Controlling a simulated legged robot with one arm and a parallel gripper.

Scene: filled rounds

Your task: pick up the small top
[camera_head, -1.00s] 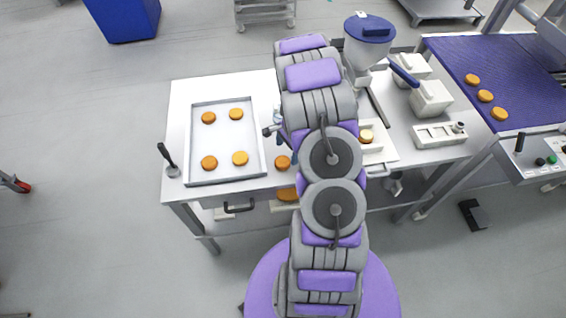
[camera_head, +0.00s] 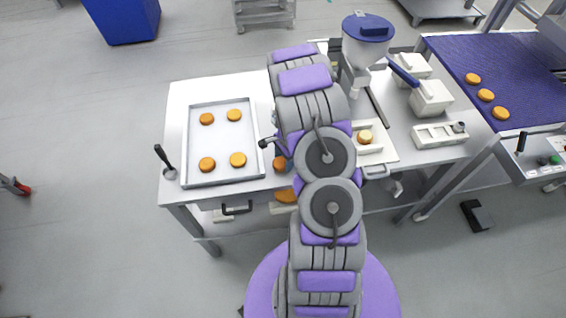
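An orange-brown round (camera_head: 281,164) lies on the table just right of the tray, partly covered by my arm; it may be the small top, but I cannot tell. The shallow metal tray (camera_head: 190,140) holds several similar rounds: a smaller-looking pair at the back (camera_head: 207,118) and a slightly larger pair in front (camera_head: 207,164). My gripper (camera_head: 281,150) is mostly hidden under my arm, close to the round beside the tray. Its fingers do not show clearly. A pale-topped round (camera_head: 365,137) sits in a white holder (camera_head: 376,156) right of my arm.
A blue-lidded hopper (camera_head: 368,28) stands behind my arm on the right. White scale-like boxes (camera_head: 431,98) are right of it. A blue conveyor (camera_head: 520,75) carries several rounds. A black-handled tool (camera_head: 165,158) stands at the table's left edge. Another round (camera_head: 287,196) shows below the tabletop.

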